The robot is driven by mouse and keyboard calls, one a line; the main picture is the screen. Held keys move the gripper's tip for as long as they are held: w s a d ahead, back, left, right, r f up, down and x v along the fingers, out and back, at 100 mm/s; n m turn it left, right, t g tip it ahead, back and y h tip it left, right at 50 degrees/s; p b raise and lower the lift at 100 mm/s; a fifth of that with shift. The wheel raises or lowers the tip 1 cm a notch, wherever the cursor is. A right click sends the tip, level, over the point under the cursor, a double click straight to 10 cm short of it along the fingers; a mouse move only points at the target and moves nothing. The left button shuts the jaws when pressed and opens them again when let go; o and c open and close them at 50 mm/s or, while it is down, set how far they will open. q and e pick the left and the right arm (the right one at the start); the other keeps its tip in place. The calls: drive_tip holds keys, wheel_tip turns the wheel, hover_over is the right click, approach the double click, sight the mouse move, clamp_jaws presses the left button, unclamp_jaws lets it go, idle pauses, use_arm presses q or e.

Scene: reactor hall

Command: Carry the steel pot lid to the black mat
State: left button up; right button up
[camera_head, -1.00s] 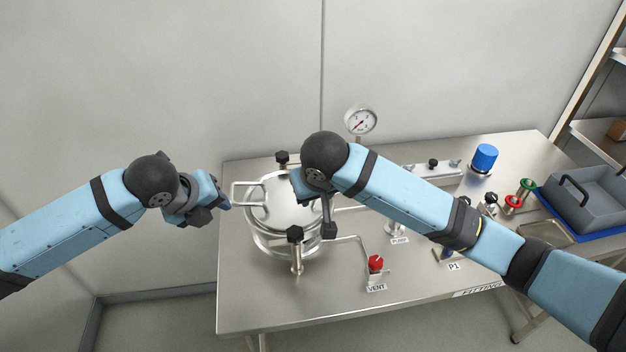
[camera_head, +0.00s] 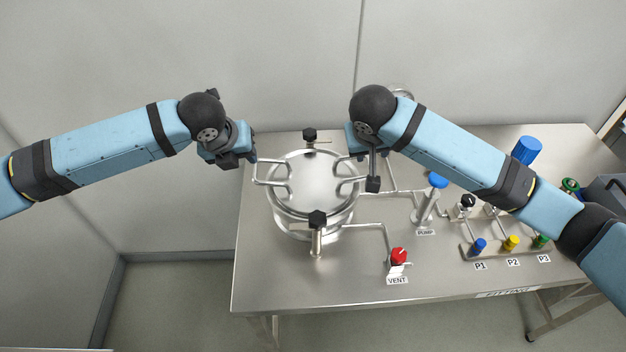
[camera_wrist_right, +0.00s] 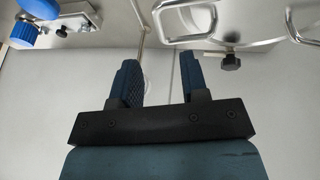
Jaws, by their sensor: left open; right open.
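The round steel pot lid (camera_head: 316,176) sits on the steel vessel (camera_head: 290,229) on the bench, with a wire handle on each side. Black clamp knobs stand at its back (camera_head: 310,135) and front (camera_head: 317,218). My left gripper (camera_head: 250,158) is open and empty beside the left handle (camera_head: 270,182). My right gripper (camera_head: 362,160) is open near the right handle (camera_head: 346,188); its fingertips are partly hidden by its wrist in the head view. In the right wrist view its two fingers (camera_wrist_right: 158,72) are apart with nothing between them, and a handle (camera_wrist_right: 186,40) shows beyond. No black mat is in view.
A red VENT valve (camera_head: 398,257), a blue-topped PUMP post (camera_head: 436,190) and a block of coloured plugs (camera_head: 505,247) stand right of the vessel, joined partly by pipes. A grey bin (camera_head: 606,191) is at the right edge. The front left bench surface is clear.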

sight(254, 169)
use_arm(q)
drive_tip(key=x, duration=0.9)
drive_tip(key=shift+w+f, duration=0.2)
drive_tip(key=shift+f, duration=0.1)
use_arm(e)
drive_tip(key=x, duration=0.9)
drive_tip(key=shift+w+f, duration=0.2)
drive_tip(key=shift+f, duration=0.15)
use_arm(q)
clamp_jaws()
use_arm(e)
clamp_jaws()
use_arm(q)
drive_tip(key=shift+r, duration=0.15)
use_arm(e)
drive_tip(key=shift+r, duration=0.15)
